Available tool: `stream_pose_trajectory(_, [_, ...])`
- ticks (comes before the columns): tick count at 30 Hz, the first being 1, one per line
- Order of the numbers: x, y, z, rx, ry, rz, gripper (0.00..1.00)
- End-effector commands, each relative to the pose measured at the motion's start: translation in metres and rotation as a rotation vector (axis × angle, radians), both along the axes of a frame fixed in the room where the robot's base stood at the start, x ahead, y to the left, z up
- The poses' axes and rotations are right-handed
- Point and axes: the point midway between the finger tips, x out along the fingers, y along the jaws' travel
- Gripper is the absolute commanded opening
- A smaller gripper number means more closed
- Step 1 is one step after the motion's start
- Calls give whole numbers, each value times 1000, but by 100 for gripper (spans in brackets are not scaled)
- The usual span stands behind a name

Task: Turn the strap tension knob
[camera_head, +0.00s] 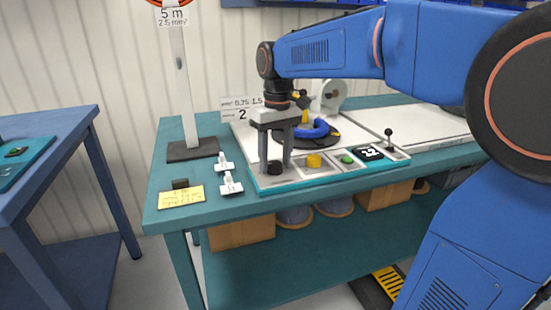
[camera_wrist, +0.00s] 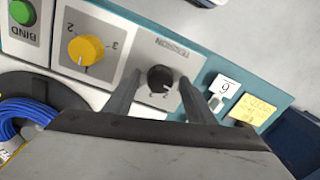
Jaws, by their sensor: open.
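The strap tension knob (camera_wrist: 160,78) is a small black dial with a white pointer mark, on a light panel labelled TENSION in the wrist view. In the head view the black knob (camera_head: 274,167) sits at the left end of the machine's front panel. My gripper (camera_head: 278,168) points down over it with its fingers apart. In the wrist view my gripper (camera_wrist: 160,82) has one finger on each side of the knob, with a gap visible around it. Whether the fingertips touch the panel is not clear.
Beside it are a yellow knob (camera_head: 314,160), a green BIND button (camera_wrist: 22,12), a display (camera_head: 370,152) and a small black lever (camera_head: 388,135). A blue cable coil (camera_head: 318,129) lies behind. A yellow note (camera_head: 181,196) and white tags (camera_head: 230,184) lie left.

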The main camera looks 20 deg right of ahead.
Motion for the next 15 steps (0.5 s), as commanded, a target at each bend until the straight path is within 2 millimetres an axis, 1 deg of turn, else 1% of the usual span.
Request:
stream_pose_trajectory(4, [0, 0, 0, 0, 0, 0, 50])
stream_pose_trajectory(5, [0, 0, 0, 0, 0, 0, 45])
stream_pose_trajectory(6, [0, 0, 0, 0, 0, 0, 36])
stream_pose_trajectory(8, [0, 0, 0, 0, 0, 0, 21])
stream_pose_trajectory(9, [0, 0, 0, 0, 0, 0, 12])
stream_pose_trajectory(10, [0, 0, 0, 0, 0, 0, 9])
stream_pose_trajectory(15, [0, 0, 0, 0, 0, -5, 9])
